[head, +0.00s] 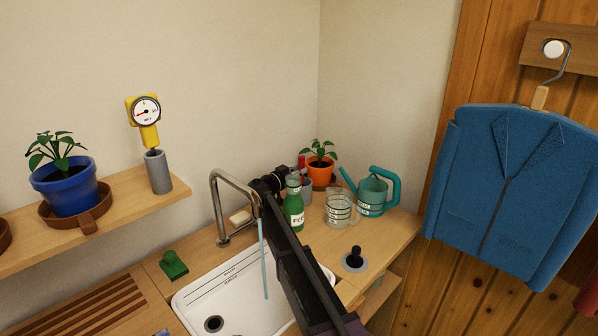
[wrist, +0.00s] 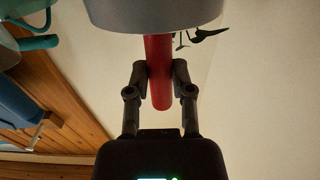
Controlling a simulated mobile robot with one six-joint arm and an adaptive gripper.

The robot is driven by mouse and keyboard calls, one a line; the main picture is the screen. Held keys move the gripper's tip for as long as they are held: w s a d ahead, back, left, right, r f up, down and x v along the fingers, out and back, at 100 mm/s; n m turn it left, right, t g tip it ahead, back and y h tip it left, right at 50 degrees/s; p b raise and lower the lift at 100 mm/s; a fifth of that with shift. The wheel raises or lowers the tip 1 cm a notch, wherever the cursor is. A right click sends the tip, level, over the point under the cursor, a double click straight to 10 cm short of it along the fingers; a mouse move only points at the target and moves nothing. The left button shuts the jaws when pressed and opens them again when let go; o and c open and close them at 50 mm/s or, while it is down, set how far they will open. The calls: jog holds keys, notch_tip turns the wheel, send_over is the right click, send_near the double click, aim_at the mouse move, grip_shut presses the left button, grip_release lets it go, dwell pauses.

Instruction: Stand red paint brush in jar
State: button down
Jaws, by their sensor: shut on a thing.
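The red paint brush (head: 301,162) shows as a small red upright piece behind the green bottle in the head view. In the wrist view its red handle (wrist: 160,95) lies between the two fingers of my gripper (wrist: 160,76), which is shut on it. The grey jar (head: 307,188) is partly hidden by the bottle. In the wrist view, which looks turned over, the jar (wrist: 155,14) covers the brush's other end. I cannot tell whether that end is inside the jar or behind it. In the head view my gripper (head: 272,182) is dark and partly hidden.
A green bottle (head: 294,208) stands close in front of the jar. A glass measuring jug (head: 340,212), teal watering can (head: 374,194) and orange plant pot (head: 321,174) crowd the right. The sink (head: 215,295) and its tap (head: 216,205) lie left of my arm.

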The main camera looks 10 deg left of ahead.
jog(key=shift+c, duration=2.1)
grip_release()
jog(key=shift+r, duration=0.1)
notch_tip(320, 180, up, 30)
jog(key=p, duration=3)
